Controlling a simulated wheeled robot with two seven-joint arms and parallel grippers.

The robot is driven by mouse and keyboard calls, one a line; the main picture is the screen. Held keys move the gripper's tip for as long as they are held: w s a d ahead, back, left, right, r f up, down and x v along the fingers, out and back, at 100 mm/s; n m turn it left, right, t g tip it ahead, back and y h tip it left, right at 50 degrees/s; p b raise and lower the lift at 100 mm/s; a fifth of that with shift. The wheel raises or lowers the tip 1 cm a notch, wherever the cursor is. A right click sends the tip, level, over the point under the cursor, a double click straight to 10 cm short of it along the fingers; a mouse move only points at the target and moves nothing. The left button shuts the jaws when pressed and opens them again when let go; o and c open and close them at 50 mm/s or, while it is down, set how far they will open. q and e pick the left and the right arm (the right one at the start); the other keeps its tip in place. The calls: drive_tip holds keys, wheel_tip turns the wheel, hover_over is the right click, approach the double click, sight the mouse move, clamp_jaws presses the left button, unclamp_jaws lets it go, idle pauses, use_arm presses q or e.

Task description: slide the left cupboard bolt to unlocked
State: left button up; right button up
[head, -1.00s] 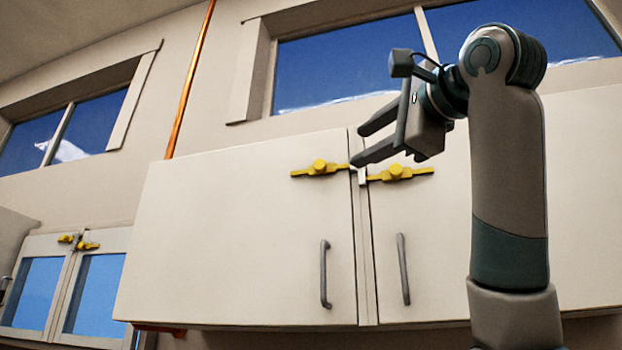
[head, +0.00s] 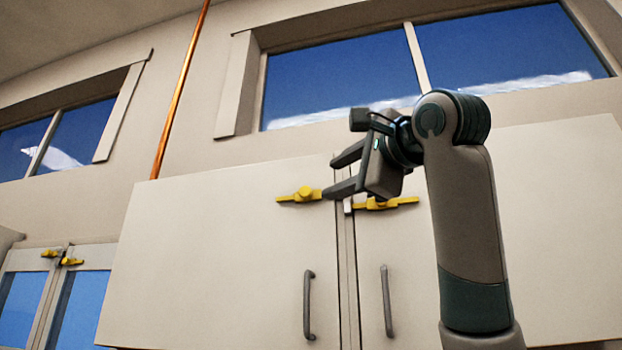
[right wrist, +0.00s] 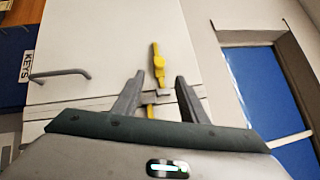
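The left cupboard bolt (head: 303,195) is a yellow bar with a round knob, on the left cupboard door (head: 210,250) near the seam. Its right end meets my lower fingertip in the head view. It also shows in the right wrist view (right wrist: 158,66), lying ahead of the gap between my fingers. My right gripper (head: 330,178) is open, its fingers apart with nothing held; it also shows in the right wrist view (right wrist: 160,80). I cannot tell whether a finger touches the bolt. My left gripper is out of view.
A second yellow bolt (head: 390,204) is on the right door, partly behind my gripper. Grey handles (head: 309,305) (head: 387,302) hang lower on the doors. A glass-fronted cabinet (head: 25,300) with small yellow bolts is at the left. Windows and an orange pipe (head: 180,90) are behind.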

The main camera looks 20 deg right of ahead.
sight(308, 191)
drive_tip(key=p+x, duration=0.5)
drive_tip(key=x, duration=0.4)
drive_tip(key=shift+w, duration=0.25)
drive_tip(key=shift+w+a+p, duration=0.1)
drive_tip(key=shift+w+p, duration=0.4)
drive_tip(key=shift+w, duration=0.2)
drive_tip(key=shift+s, duration=0.1)
clamp_jaws()
